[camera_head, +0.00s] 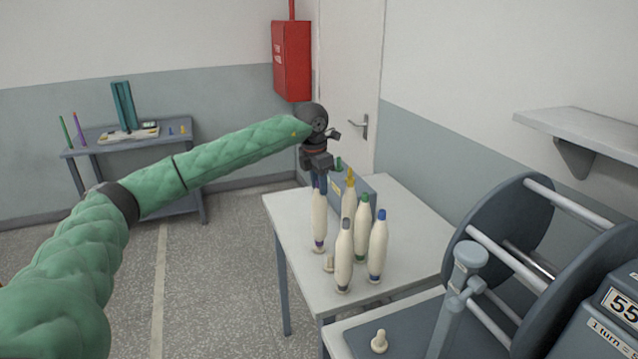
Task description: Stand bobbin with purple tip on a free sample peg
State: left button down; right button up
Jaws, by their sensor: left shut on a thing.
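My left gripper (319,184) is shut on the top of a cream bobbin (319,218) with a purple band near its foot. The bobbin is upright over the left part of the small table (295,262). Its tip is mostly hidden by the fingers, and I cannot tell whether its foot touches anything. A short cream peg (328,263) with no bobbin on it shows just right of and nearer than the bobbin's foot. Another bare cream peg (379,341) stands on the grey surface at the front. My right gripper is not in view.
A large reel frame (500,225) stands at right. The table's front left is clear.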

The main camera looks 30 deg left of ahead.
pick_arm(q)
jog(key=shift+f+b, duration=0.5)
jog(key=shift+f, duration=0.3)
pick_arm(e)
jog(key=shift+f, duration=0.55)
pick_arm(q)
jog(key=c, duration=1)
grip_release()
jog(key=shift+c, duration=0.2)
jog(key=shift+r, duration=0.1)
jog(key=shift+r, duration=0.3)
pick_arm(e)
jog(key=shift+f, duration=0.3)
pick_arm(q)
jog(key=r+b, duration=0.1)
jog(key=r, duration=0.3)
jog(key=r+b, duration=0.1)
jog(key=shift+s+a+r+b, duration=0.15)
jog(key=shift+s+r+b, duration=0.15)
jog(key=shift+r, duration=0.1)
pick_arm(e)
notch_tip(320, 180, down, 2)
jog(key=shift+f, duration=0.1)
pick_arm(q)
jog(key=shift+s+r, duration=0.1)
jog(key=shift+r, duration=0.5)
jog(key=shift+f, duration=0.1)
